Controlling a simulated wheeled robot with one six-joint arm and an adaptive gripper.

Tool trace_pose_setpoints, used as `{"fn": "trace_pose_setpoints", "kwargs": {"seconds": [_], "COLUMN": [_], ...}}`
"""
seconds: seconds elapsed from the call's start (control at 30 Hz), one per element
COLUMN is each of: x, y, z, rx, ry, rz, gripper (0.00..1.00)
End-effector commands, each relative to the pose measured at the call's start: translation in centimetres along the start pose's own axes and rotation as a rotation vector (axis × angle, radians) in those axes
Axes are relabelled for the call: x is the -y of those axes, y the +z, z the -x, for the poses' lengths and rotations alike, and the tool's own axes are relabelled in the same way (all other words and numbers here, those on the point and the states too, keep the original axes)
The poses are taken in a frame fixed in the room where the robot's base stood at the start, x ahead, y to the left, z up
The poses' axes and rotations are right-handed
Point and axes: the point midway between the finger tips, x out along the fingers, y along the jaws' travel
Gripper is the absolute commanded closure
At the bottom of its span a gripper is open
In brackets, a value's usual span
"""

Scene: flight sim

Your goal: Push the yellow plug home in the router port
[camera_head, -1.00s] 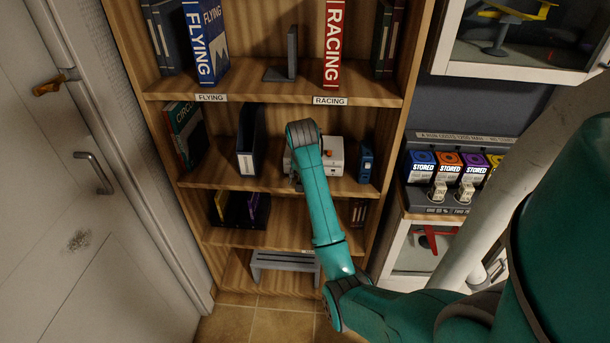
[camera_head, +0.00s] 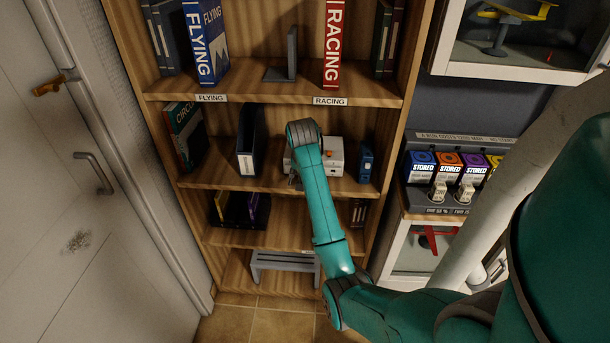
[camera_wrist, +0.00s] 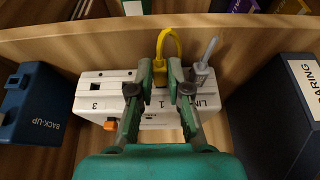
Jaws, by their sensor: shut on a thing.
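The white router (camera_head: 330,156) stands on the middle shelf, mostly behind my arm in the head view. In the wrist view the router (camera_wrist: 103,98) shows ports labelled 3 and 1 and a LINK side. The yellow plug (camera_wrist: 160,72) with its looped yellow cable is at the port by the label 1. My gripper (camera_wrist: 168,72) is shut on the yellow plug, with a finger on either side. The fingers hide much of the port, so I cannot tell how deep the plug sits. A grey plug (camera_wrist: 203,70) stands just right of my right finger.
An orange part (camera_wrist: 110,125) is on the router's near side. A blue BACK-UP box (camera_wrist: 32,105) stands left in the wrist view, and a dark holder (camera_wrist: 275,115) stands right. The wooden shelf edge (camera_wrist: 60,38) runs behind the router.

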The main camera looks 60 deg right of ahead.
Motion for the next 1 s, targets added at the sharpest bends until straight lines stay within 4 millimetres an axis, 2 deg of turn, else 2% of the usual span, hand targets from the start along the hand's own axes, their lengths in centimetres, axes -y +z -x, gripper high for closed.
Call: {"fn": "trace_pose_setpoints", "kwargs": {"seconds": [0.73,0.77,0.87,1.0], "x": [0.00,0.00,0.00,0.00], "y": [-0.62,-0.62,-0.62,-0.62], "z": [-0.30,-0.29,-0.29,-0.29], "rx": [0.001,0.001,0.001,0.001], "ry": [0.000,0.000,0.000,0.000], "rz": [0.000,0.000,0.000,0.000], "gripper": [0.98,0.81,0.56,0.54]}}
